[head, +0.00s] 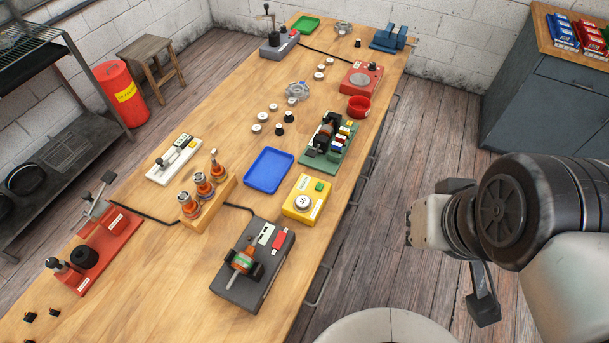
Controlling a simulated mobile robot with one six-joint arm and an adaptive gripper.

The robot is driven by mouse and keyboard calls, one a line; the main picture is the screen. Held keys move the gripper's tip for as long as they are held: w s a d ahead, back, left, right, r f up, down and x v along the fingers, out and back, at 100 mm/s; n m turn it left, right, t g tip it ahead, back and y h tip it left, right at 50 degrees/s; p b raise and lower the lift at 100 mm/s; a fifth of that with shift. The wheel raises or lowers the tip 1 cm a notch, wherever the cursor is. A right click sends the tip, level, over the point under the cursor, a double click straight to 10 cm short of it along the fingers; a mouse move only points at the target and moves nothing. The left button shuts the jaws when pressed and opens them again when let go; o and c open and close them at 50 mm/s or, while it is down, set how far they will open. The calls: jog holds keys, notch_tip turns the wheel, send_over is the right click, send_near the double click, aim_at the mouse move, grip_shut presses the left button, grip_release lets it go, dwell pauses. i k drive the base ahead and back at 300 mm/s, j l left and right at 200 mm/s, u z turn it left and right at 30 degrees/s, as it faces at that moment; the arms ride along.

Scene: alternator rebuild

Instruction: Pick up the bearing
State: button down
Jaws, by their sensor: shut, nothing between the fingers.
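Several small pale ring-like discs stand on the wooden bench in the head view, one group near the middle (264,117) and another farther back (320,76). They look like bearings, but they are too small to tell which one is the bearing. My gripper (484,312) shows as a dark part below my wrist at the right, partly hidden by the arm. It is shut and empty, off the bench's right side over the floor, well apart from the discs.
The bench (170,270) also holds a blue tray (269,170), a yellow device (307,199), a grey fixture (253,265), a wooden rack of rotors (207,202), a green board (330,142) and a red bowl (359,106). A grey cabinet (545,95) stands at the back right.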

aim_at(303, 202)
jog(key=i, duration=0.1)
jog(key=i+l+u, duration=0.1)
jog(key=u, duration=0.4)
jog(key=i+l+u, duration=0.15)
jog(key=u, duration=1)
